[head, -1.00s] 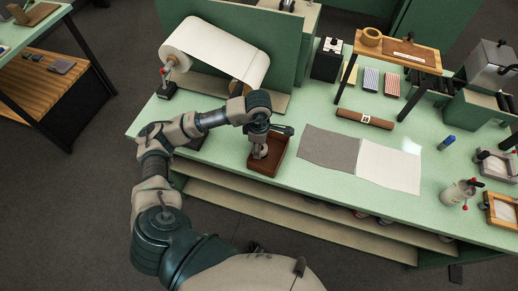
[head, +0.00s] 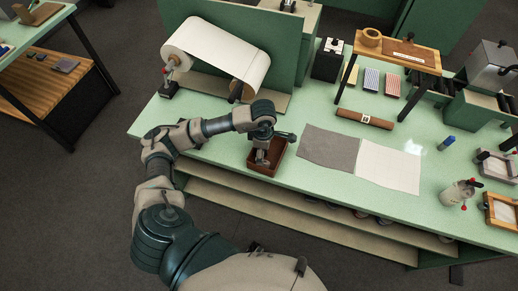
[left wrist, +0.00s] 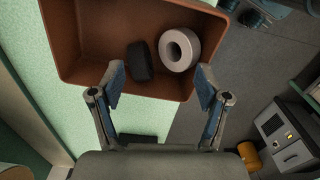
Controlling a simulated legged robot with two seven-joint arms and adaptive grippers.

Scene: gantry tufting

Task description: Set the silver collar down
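The silver collar (left wrist: 189,60) is a thick pale ring inside the brown tray (left wrist: 66,52), beside a black ring (left wrist: 140,60). My left gripper (left wrist: 160,84) is open, its two fingers apart, with nothing between them; the collar lies beyond the fingertips, toward the right one. In the head view my left gripper (head: 262,158) points down over the brown tray (head: 262,172) on the green bench, and the arm hides much of the tray's inside. The collar cannot be made out there. My right gripper is not in view.
A grey cloth (head: 328,147) and a white cloth (head: 388,166) lie right of the tray. A white roll (head: 222,52) stands behind it on the bench (head: 300,215).

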